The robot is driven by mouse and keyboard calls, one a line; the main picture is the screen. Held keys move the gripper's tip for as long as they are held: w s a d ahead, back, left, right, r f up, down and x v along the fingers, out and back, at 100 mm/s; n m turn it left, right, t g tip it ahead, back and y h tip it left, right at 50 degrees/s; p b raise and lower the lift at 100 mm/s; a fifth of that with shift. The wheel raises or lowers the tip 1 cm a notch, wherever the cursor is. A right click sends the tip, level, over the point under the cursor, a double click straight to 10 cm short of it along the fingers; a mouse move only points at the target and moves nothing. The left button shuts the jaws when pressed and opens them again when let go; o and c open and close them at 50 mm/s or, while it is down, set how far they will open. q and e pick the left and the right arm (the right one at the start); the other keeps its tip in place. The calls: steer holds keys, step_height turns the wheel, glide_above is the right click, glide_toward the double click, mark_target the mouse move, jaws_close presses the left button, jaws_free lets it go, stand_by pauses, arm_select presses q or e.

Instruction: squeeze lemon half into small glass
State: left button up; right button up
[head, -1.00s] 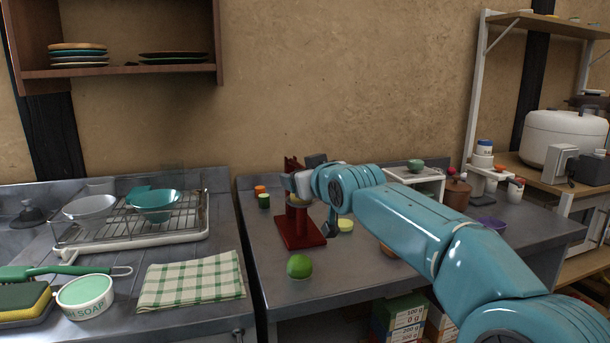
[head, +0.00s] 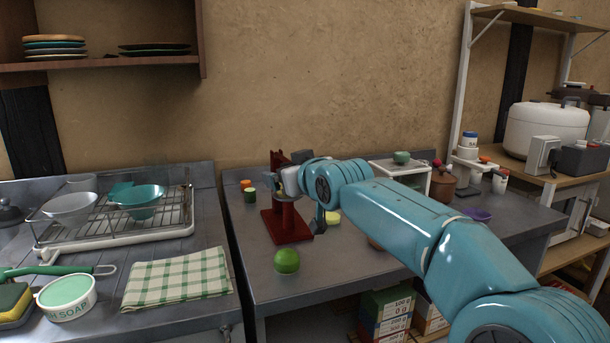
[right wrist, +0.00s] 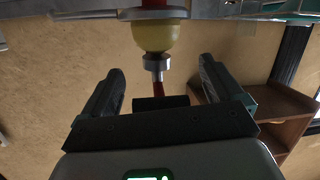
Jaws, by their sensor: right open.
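A dark red press (head: 287,228) stands on the middle counter. A yellow lemon half (right wrist: 153,37) shows in the right wrist view, which looks upside down, against the press's grey collar (right wrist: 156,62) and red rod. My right gripper (head: 284,176) is at the upper part of the press in the head view. It is open in the right wrist view (right wrist: 154,92), its fingers apart on either side of the rod and a black bar (right wrist: 160,102), gripping nothing. A pale yellow round thing (head: 333,218) lies right of the press. I cannot make out a small glass. My left gripper is not in view.
A green lime (head: 287,261) lies at the counter's front. Small jars (head: 249,194) stand behind left of the press. A dish rack (head: 115,225) and checked cloth (head: 178,277) are on the left counter. A white stand (head: 402,175) with a green bowl is at the back right.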

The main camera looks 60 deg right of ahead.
steer(key=p+v, duration=0.2)
steer(key=v, duration=1.3)
steer(key=shift+s+a, duration=0.2)
steer(key=shift+s, duration=0.1)
steer(key=shift+s, duration=0.1)
